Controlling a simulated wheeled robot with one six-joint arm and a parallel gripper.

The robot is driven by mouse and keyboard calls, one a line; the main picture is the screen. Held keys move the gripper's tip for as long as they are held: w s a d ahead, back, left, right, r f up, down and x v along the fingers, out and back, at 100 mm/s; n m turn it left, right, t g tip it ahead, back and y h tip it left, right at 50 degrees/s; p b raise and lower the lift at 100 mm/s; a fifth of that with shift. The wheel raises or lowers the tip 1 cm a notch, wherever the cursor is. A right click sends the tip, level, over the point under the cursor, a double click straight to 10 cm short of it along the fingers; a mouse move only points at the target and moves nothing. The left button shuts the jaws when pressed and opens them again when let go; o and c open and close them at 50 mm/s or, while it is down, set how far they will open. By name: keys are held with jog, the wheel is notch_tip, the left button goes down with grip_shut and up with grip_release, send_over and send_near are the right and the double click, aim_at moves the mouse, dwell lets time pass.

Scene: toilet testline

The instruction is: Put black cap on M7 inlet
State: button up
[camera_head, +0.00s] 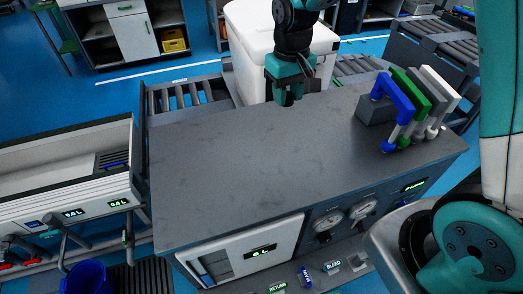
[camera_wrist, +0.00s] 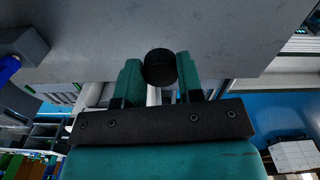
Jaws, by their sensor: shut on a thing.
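My gripper (camera_head: 288,97) points down over the back edge of the grey bench top, in front of a white box-like unit (camera_head: 252,32). In the wrist view my gripper (camera_wrist: 158,72) is shut on the round black cap (camera_wrist: 160,67), which sits between the two teal fingertips. In the head view the cap cannot be made out clearly. No M7 label can be read in either view, so I cannot tell where the M7 inlet is.
The grey bench top (camera_head: 240,165) is mostly bare. Blue, green and white handled tools (camera_head: 418,100) stand at its right end by a grey block (camera_head: 376,108). Roller conveyors (camera_head: 190,95) lie behind. A white trough unit (camera_head: 70,185) stands left, with a blue bucket (camera_head: 88,277) below.

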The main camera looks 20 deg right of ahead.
aim_at(280, 161)
jog(key=shift+w+f+b, duration=0.2)
jog(key=shift+f+b, duration=0.15)
jog(key=shift+f, duration=0.2)
jog(key=shift+w+f+b, duration=0.2)
jog(key=shift+f+b, duration=0.1)
jog(key=shift+f, duration=0.2)
notch_tip(280, 161, down, 20)
jog(key=p, duration=0.4)
jog(key=shift+f, duration=0.2)
jog(key=o, duration=0.9)
jog(key=shift+r, duration=0.15)
jog(key=shift+r, duration=0.1)
